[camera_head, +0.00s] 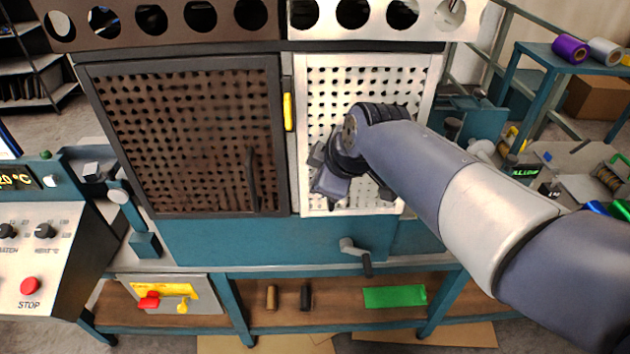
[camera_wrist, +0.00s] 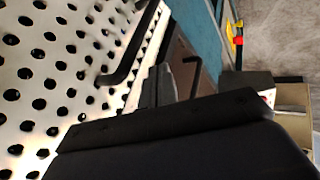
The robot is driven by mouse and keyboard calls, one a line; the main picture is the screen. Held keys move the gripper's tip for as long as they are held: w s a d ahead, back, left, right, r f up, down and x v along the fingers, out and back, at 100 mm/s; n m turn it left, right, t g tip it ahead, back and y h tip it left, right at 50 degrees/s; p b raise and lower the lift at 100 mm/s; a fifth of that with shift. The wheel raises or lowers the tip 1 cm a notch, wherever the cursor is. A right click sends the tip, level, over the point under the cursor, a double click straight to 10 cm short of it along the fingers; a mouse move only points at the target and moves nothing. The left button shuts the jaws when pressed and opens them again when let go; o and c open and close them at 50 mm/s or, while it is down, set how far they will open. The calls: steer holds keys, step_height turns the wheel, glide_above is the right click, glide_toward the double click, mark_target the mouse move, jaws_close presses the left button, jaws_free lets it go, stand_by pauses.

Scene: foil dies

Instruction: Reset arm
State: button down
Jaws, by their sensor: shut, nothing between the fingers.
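My arm reaches in from the right in the head view, and my gripper (camera_head: 328,178) is in front of the white perforated door (camera_head: 345,90) on the right of the cabinet. The gripper is shut and empty. In the wrist view its dark fingers (camera_wrist: 160,86) are beside a black bar handle (camera_wrist: 132,52) on the perforated white panel (camera_wrist: 60,70). I cannot tell whether they touch the handle. My wrist and gripper hide the lower middle of the door in the head view.
A brown perforated door (camera_head: 185,130) with a dark handle (camera_head: 252,180) is to the left. A yellow grip (camera_head: 288,111) sits between the doors. A crank (camera_head: 357,252) juts out below. A control panel (camera_head: 38,255) stands at left, and a cluttered bench is at right.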

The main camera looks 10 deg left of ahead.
steer(key=v, duration=0.6)
steer(key=shift+d+r+b, duration=0.2)
steer(key=shift+d+b, duration=0.1)
steer(key=shift+d, duration=0.1)
